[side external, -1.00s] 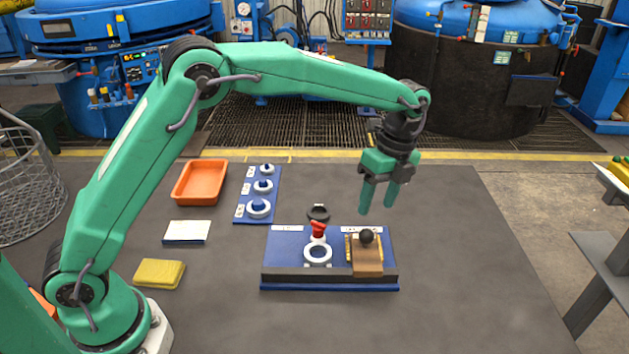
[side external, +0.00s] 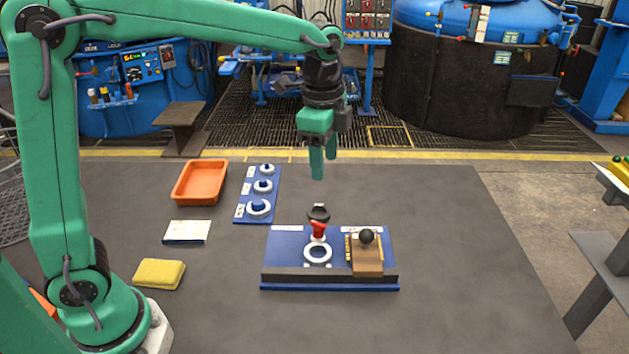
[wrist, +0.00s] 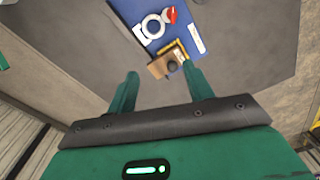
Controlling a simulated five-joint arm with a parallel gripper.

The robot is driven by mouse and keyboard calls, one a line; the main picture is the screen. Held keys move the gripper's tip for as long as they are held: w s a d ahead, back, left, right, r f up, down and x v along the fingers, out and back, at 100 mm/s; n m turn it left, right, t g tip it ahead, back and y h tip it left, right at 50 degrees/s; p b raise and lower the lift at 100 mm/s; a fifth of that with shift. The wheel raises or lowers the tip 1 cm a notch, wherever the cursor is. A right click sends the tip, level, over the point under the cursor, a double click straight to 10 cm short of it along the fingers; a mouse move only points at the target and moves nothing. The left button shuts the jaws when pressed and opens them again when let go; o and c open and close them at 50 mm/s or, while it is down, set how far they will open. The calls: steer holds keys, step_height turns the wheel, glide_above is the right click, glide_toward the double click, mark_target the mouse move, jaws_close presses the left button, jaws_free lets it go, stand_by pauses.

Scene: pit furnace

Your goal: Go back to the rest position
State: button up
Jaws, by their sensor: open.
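My gripper (side external: 324,162) is open and empty, hanging fingers-down in the air above the far side of the work table. In the wrist view its two green fingers (wrist: 160,82) are apart with nothing between them. Below and nearer the side camera is a blue fixture board (side external: 285,243) with a white ring (side external: 318,254), a red part (side external: 318,230), a black piece (side external: 318,212) and a brown block with a black ball knob (side external: 367,237). The board also shows at the top of the wrist view (wrist: 128,12), past the fingertips.
A blue rack with several white rings (side external: 243,212), an orange tray (side external: 200,182), a white pad (side external: 187,232) and a yellow sponge (side external: 159,274) lie on the left of the table. The table's right side (side external: 460,240) is clear. Furnace equipment (side external: 470,70) stands behind.

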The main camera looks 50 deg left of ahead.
steer(key=s+a+n+t, duration=0.2)
steer(key=s+a+n, duration=0.2)
steer(key=s, duration=0.5)
steer(key=s+a+n+t, duration=0.3)
steer(key=s+a+n, duration=0.2)
steer(key=s+n, duration=0.4)
steer(key=shift+s, duration=0.7)
stand_by(0.6)
